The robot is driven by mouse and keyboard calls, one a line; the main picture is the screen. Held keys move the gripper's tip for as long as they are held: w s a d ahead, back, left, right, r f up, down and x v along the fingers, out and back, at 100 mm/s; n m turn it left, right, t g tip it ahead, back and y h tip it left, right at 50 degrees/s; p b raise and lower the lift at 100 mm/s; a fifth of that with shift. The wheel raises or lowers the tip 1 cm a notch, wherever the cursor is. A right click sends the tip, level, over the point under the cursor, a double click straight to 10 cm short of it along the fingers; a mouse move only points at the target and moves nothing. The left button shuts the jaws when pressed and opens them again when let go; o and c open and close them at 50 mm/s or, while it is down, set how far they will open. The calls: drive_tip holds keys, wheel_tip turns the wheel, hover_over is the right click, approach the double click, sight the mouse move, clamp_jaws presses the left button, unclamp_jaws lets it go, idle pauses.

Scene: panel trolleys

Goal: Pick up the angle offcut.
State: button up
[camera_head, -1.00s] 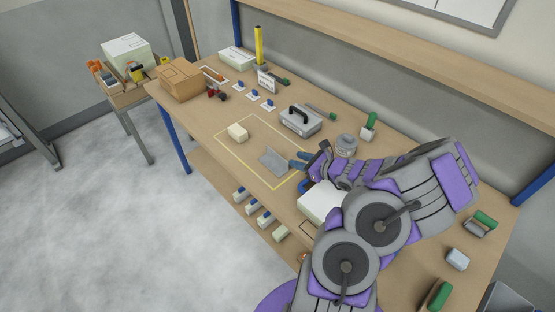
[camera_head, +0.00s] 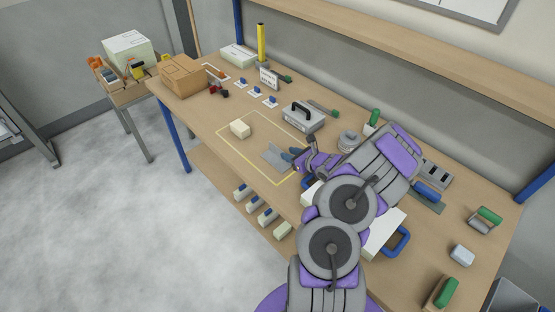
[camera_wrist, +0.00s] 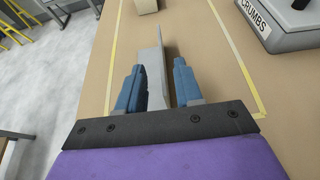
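The angle offcut (camera_head: 274,156) is a grey metal L-shaped piece lying inside the yellow-outlined rectangle on the bench. In the wrist view the offcut (camera_wrist: 151,66) runs lengthwise between the two blue fingers. My gripper (camera_head: 291,153) is low over the bench at the near end of the offcut. In the wrist view my gripper (camera_wrist: 160,76) is open, with one finger on each side of the offcut. A narrow gap shows at the right finger; whether the left finger touches is unclear. The offcut's near end is hidden by the gripper body.
A cream block (camera_head: 240,128) sits in the outline beyond the offcut. A grey case (camera_head: 302,118) with a black handle, labelled CRUMBS in the wrist view, stands to the right. A grey round container (camera_head: 348,140) is close to my arm. The outline's left side is clear.

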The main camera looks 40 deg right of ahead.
sight(276, 157)
drive_tip(key=shift+w+f, duration=0.3)
drive_tip(key=shift+w, duration=0.1)
drive_tip(key=w+f, duration=0.1)
drive_tip(key=w, duration=0.1)
drive_tip(key=w+f+b, duration=0.1)
drive_tip(key=shift+w+d+f, duration=0.2)
drive_tip(key=shift+w+f, duration=0.15)
drive_tip(key=shift+w, duration=0.15)
drive_tip(key=shift+a+r, duration=0.2)
drive_tip(key=shift+a, duration=0.2)
drive_tip(key=shift+c, duration=0.4)
drive_tip(key=shift+d+f, duration=0.1)
drive_tip(key=shift+d, duration=0.2)
clamp_jaws()
drive_tip(key=shift+a, duration=0.15)
